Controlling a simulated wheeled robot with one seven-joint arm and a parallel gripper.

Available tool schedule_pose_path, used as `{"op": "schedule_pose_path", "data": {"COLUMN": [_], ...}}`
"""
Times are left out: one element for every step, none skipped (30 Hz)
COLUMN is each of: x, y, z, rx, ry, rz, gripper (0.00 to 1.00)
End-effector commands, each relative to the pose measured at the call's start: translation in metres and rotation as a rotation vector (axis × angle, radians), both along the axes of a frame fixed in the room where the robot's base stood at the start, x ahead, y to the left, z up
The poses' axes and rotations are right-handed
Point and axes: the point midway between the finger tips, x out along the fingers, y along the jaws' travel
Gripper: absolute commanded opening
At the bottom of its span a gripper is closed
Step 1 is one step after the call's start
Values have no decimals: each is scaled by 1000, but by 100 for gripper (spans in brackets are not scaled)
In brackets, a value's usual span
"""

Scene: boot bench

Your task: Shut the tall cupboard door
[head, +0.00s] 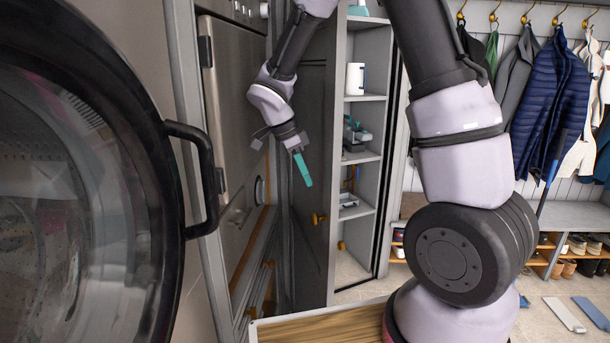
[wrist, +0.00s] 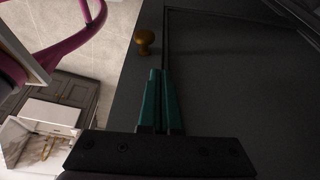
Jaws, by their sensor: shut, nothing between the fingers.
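The tall cupboard (head: 367,165) stands open in the middle of the head view, its shelves showing. Its dark grey door (head: 308,240) stands swung out to the left of the shelves, with a brass knob (head: 318,218) low on it. In the wrist view the dark door panel (wrist: 235,95) fills the right side, and the brass knob (wrist: 144,40) is just beyond the fingertips, slightly left. My gripper (head: 304,182) is shut and empty, its green fingers together in front of the door and above the knob. I cannot tell whether the fingertips touch the panel.
A round black-rimmed glass appliance door (head: 150,130) with a handle stands close at left. A steel appliance (head: 232,110) is behind it. Coats (head: 550,90) hang at right over a bench. Boards (head: 565,314) lie on the floor. A wooden top (head: 315,328) is at the bottom.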

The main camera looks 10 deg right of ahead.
Motion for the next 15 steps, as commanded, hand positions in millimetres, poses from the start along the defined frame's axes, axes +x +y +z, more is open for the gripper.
{"op": "schedule_pose_path", "data": {"x": [0, -1, -1, 0, 0, 0, -1, 0, 0, 0, 0, 0, 0, 0, 0], "y": [-4, -7, -10, -12, -14, -16, -18, -19, -21, -22, -23, -24, -25, -25, -25], "z": [-11, -16, -23, -28, -33, -39, -43, -47, -52, -54, -57, -60, -61, -62, -64], "rx": [-2, -2, -1, -1, -2, -1, -1, -1, -1, -1, 0, 0, 1, 1, 1], "ry": [4, 5, 5, 5, 5, 4, 4, 4, 4, 3, 2, 1, 1, 1, 1], "rz": [0, 0, 0, 1, -1, 2, 2, 2, 2, 2, 2, 1, 1, 1, 2], "gripper": [0, 0, 0, 0, 0, 0, 0, 0, 0, 0, 0, 0, 0, 0, 0]}}
